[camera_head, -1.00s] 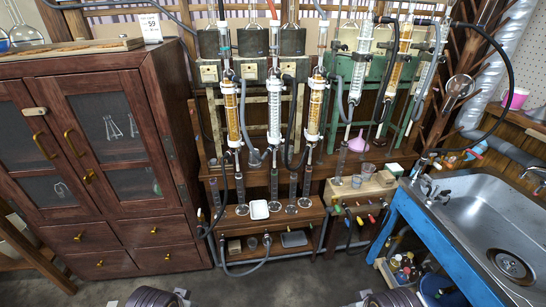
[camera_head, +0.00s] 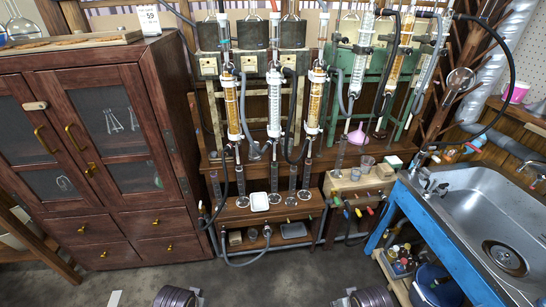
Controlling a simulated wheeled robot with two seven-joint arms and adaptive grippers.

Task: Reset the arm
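Neither of my grippers shows in the head view. Short dark ribbed parts of my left arm (camera_head: 177,297) and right arm (camera_head: 370,297) show at the bottom edge. Whatever lies beyond them is cut off by the frame, so I cannot see whether the grippers hold anything. Both visible arm parts are over the floor, apart from the furniture and the glassware.
A reflux rig with glass condensers (camera_head: 274,105) and hoses stands on a wooden bench at the back. A dark wooden cabinet (camera_head: 160,185) stands left. A blue-framed metal sink (camera_head: 470,200) and a bucket (camera_head: 437,290) are right. The grey floor (camera_head: 270,285) in front is clear.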

